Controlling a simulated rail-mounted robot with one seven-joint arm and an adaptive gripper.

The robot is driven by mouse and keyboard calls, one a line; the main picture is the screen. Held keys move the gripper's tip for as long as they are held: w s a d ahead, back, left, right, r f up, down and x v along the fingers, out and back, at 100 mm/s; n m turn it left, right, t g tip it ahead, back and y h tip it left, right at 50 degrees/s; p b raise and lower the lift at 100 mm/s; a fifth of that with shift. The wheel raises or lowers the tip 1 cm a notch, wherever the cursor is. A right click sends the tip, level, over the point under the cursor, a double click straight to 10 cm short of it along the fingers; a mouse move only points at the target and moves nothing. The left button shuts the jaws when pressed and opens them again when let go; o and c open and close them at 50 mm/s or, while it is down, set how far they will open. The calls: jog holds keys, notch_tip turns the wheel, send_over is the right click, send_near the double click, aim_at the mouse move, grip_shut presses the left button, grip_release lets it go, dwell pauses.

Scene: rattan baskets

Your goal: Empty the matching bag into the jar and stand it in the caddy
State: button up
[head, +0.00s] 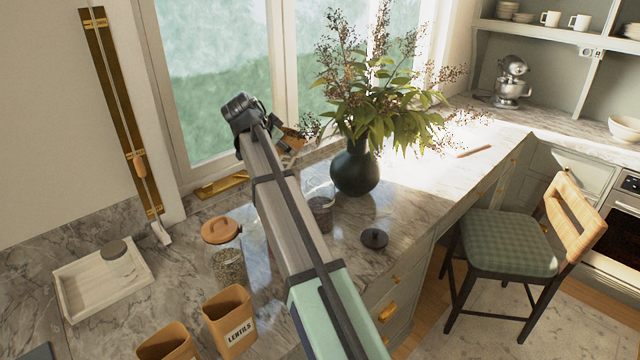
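My gripper (280,130) is at the far end of my arm, above the counter by the window, and its fingers are mostly hidden. A brown bag-like object (293,138) is tilted right at it; I cannot see whether the fingers close on it. An open-looking glass jar (321,207) with dark contents stands below, partly behind my arm. A dark round lid (374,239) lies on the counter beside it. A tan bag labelled LENTILS (230,322) and another tan bag (168,345) stand at the bottom. No caddy can be clearly made out.
A glass jar with a wooden lid (228,262) stands left of my arm. A dark vase (354,172) with tall branches stands close right of my gripper. A stool (508,243) is at right.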

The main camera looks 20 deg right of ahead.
jog(key=a+h+b, duration=0.1)
jog(key=h, duration=0.1)
jog(key=a+r+n+h+b, duration=0.1)
jog(key=b, duration=0.1)
jog(key=w+a+n+h+b, duration=0.1)
jog(key=a+h+b, duration=0.1)
jog(key=shift+r+h, duration=0.3)
notch_tip(320, 180, up, 6)
jog(key=shift+s+f, duration=0.1)
jog(key=shift+f, duration=0.05)
dwell(0.5)
